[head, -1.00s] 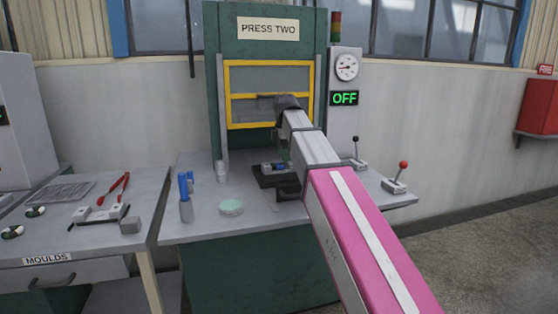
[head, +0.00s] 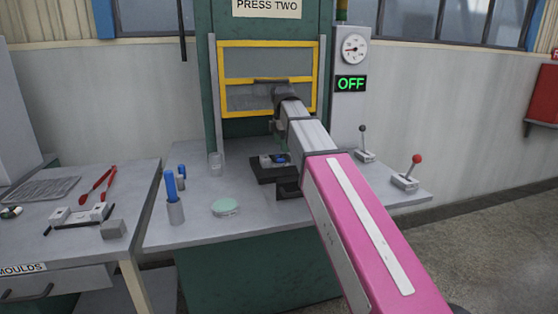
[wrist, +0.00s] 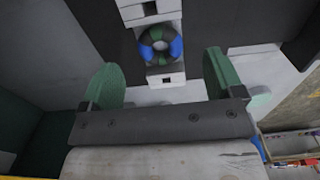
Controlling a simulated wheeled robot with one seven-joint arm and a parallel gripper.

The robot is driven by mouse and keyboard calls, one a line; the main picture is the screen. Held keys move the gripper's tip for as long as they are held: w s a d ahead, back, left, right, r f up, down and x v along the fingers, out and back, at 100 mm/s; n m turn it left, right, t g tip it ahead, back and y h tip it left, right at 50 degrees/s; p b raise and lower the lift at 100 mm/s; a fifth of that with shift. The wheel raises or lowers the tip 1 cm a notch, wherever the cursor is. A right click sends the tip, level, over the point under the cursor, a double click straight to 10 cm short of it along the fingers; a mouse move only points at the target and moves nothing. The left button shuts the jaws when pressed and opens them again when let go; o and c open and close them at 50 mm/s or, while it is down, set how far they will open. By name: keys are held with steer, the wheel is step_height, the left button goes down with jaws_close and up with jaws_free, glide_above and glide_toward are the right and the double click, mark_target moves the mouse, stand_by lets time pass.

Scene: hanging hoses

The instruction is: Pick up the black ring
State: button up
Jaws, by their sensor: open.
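A dark ring (wrist: 160,45) shows in the wrist view, black with green and blue patches on and around it. It sits between two pale blocks on a dark base, beyond my fingertips and roughly midway between them. In the head view a small blue and dark item (head: 274,160) lies on a black base in front of the press; the ring's outline is too small to tell there. My gripper (wrist: 161,65) is open and empty, with its two green-padded fingers spread apart. In the head view my arm largely hides it.
The press (head: 227,70) stands behind with a yellow-framed guard (head: 222,80). Two levers (head: 405,180) stand right.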

steer(key=shift+a+f, duration=0.2)
steer(key=shift+f, duration=2.35)
steer(key=c, duration=1)
